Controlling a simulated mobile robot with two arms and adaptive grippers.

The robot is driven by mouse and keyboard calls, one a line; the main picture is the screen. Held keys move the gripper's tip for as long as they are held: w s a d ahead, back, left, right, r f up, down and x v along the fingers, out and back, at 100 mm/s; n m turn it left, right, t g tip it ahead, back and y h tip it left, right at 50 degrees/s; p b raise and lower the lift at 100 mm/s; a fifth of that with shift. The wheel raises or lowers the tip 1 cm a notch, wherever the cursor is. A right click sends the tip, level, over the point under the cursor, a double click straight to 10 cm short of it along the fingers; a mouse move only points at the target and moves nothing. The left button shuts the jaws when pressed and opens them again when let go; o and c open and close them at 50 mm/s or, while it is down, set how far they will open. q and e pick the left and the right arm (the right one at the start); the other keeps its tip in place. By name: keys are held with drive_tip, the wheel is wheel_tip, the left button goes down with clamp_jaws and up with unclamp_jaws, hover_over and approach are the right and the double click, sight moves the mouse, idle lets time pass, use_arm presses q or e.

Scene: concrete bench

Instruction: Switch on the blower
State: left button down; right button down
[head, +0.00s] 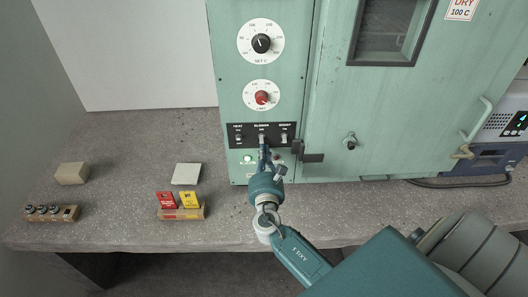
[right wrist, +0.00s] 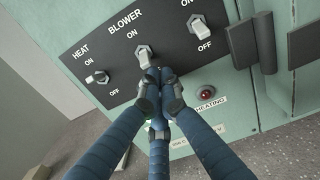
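The blower switch (right wrist: 144,56) is a pale toggle under the BLOWER label, in the middle of a dark switch plate (head: 251,136) on the green oven. Its OFF marking is hidden behind my fingers, and I cannot tell for sure which way its lever is set. My right gripper (right wrist: 160,74) has its blue fingers together, with nothing seen between them. The fingertips are at the lower end of the blower lever, touching or very close. In the head view, my right gripper (head: 264,154) reaches up to the plate from below. My left gripper is out of view.
The heat switch (right wrist: 97,78) and a third switch (right wrist: 199,26) flank the blower switch. A dark door latch (head: 308,157) protrudes close at right. A green lamp (head: 248,158) glows below the plate; a red heating lamp (right wrist: 207,93) is beside my fingers. Red and yellow tags (head: 178,200) stand left.

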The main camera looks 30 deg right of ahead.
drive_tip(key=shift+s+a+r+p, duration=0.15)
drive_tip(key=shift+s+r+p, duration=0.05)
drive_tip(key=shift+r+p, duration=0.25)
idle(0.5)
drive_tip(key=shift+s+r, duration=0.2)
drive_tip(key=shift+r, duration=0.2)
